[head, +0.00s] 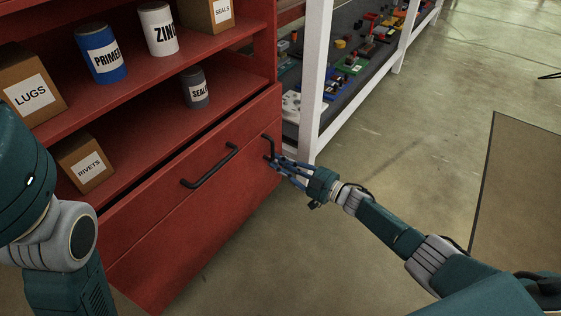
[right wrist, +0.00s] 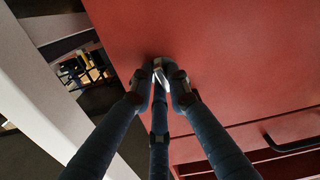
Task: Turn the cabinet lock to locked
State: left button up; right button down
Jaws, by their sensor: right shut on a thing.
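The red cabinet (head: 235,185) stands at the left of the head view. Its lock handle, a small dark lever (head: 269,145), is at the right end of the front, with its upper part showing above my fingers. My right gripper (head: 274,161) reaches it from the right and is shut on it. In the right wrist view, the fingertips of my right gripper (right wrist: 161,84) close together against the red front, around a small part of the lock handle (right wrist: 159,66). The fingers hide most of it, so its exact turn is hard to tell. My left gripper is out of view.
A black bar handle (head: 210,166) is on the cabinet front, left of the lock; it also shows in the right wrist view (right wrist: 292,146). Cans and boxes stand on the shelves above. A white-framed rack (head: 313,80) stands close behind the cabinet.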

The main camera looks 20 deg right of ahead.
jog(key=shift+f+m, duration=0.1)
jog(key=shift+m, duration=1)
jog(key=c, duration=1.7)
grip_release()
jog(key=shift+o, duration=0.2)
jog(key=shift+s+d, duration=0.1)
jog(key=v, duration=1.1)
jog(key=shift+s+d, duration=0.25)
jog(key=shift+s, duration=0.05)
